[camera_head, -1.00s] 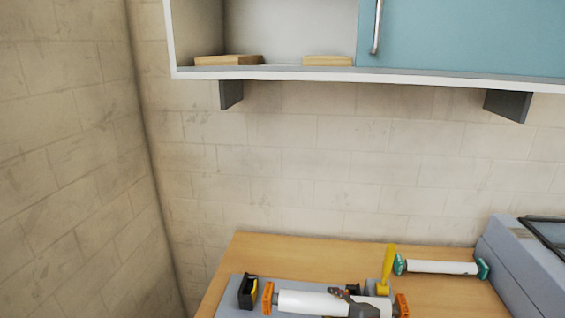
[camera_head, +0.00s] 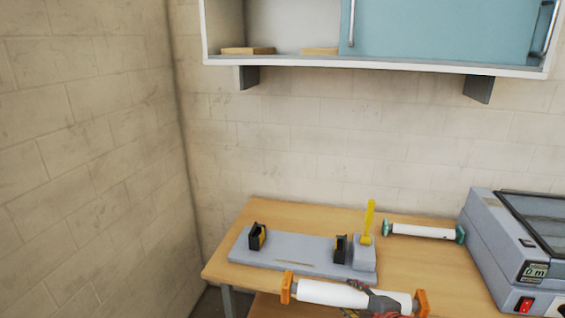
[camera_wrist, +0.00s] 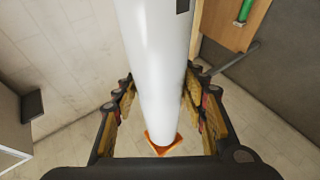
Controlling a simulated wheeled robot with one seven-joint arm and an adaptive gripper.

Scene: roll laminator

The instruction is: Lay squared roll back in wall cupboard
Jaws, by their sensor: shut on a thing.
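My gripper (camera_head: 383,302) is shut on a white roll with orange square ends (camera_head: 330,293), held level in front of the table's front edge. The roll also fills the middle of the wrist view (camera_wrist: 158,70), between the fingers, with one orange end at the bottom. The wall cupboard (camera_head: 330,64) hangs above; its left part is open, its blue sliding door (camera_head: 440,30) covers the right. Two wooden blocks, a left one (camera_head: 248,51) and a right one (camera_head: 319,51), lie on the cupboard floor in the open part.
A grey stand (camera_head: 300,252) with two black cradles and a yellow lever (camera_head: 370,218) is on the table, its cradles empty. The laminator (camera_head: 515,250) stands at right. A bracket (camera_head: 248,78) juts below the cupboard.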

